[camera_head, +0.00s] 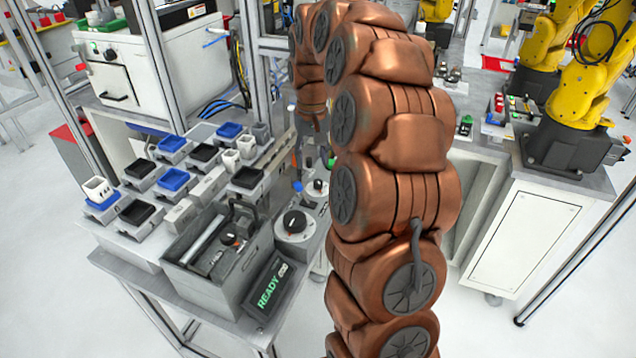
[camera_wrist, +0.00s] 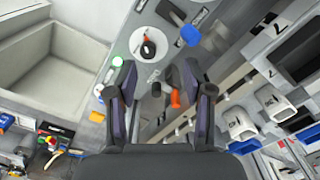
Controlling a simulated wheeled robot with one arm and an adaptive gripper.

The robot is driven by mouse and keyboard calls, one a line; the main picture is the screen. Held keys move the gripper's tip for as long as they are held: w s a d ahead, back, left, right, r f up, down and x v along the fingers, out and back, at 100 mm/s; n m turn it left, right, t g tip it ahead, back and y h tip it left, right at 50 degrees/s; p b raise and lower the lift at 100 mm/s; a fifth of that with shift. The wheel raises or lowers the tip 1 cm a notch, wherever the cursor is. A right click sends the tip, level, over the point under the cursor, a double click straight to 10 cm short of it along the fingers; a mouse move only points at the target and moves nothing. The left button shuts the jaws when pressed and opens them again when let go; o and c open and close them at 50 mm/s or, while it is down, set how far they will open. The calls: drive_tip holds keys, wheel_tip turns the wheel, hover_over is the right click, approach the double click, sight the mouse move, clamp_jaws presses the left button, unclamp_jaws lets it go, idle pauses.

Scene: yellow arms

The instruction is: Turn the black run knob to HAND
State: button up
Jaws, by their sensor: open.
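A large black knob (camera_head: 294,221) sits on a round grey dial on the bench, in the head view. A smaller dark knob (camera_head: 318,185) on a pale disc is just behind it. In the wrist view a knob (camera_wrist: 148,48) with an orange-red part sits on a white round dial; its labels are too small to read. I cannot tell for sure which is the run knob. My gripper (camera_wrist: 160,80) is open and empty in the wrist view, with the white dial beyond its fingertips, apart from them. My arm hides much of the bench in the head view.
An orange part (camera_wrist: 175,99) shows between the fingers. A grey bin (camera_head: 185,285) and READY display (camera_head: 270,287) stand at the bench front.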

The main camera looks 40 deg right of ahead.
sight(318, 181)
drive_tip(key=shift+w+d+f, duration=0.2)
drive_tip(key=shift+d+f, duration=0.1)
drive_tip(key=shift+d, duration=0.25)
drive_tip(key=shift+w+d+f, duration=0.2)
drive_tip(key=shift+d+f, duration=0.05)
drive_tip(key=shift+d, duration=0.3)
drive_tip(key=shift+w+d+f+m, duration=0.1)
drive_tip(key=shift+d+f+m, duration=0.15)
drive_tip(key=shift+f+m, duration=0.05)
drive_tip(key=shift+f+p, duration=1.1)
drive_tip(key=shift+f, duration=2.55)
drive_tip(key=shift+c, duration=0.2)
clamp_jaws()
